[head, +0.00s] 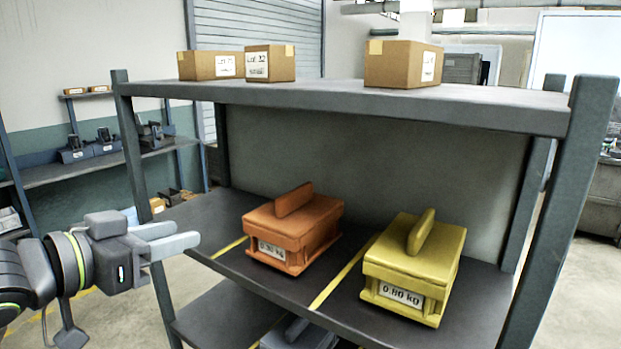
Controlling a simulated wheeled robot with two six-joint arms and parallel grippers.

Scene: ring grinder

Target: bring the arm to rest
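My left gripper (172,238) comes in from the left, in front of the left end of the shelf rack. Its two grey fingers are parted with a gap between them, and nothing shows in that gap. It is apart from the orange box, to the left of it. My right gripper cannot be made out.
An orange block (290,236) and a yellow block (414,268) labelled 0.80 kg, each with a top handle, stand on the dark middle shelf (215,223), split by yellow lines. Cartons (402,64) stand on the top shelf (470,105). A rack post (562,215) stands at right.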

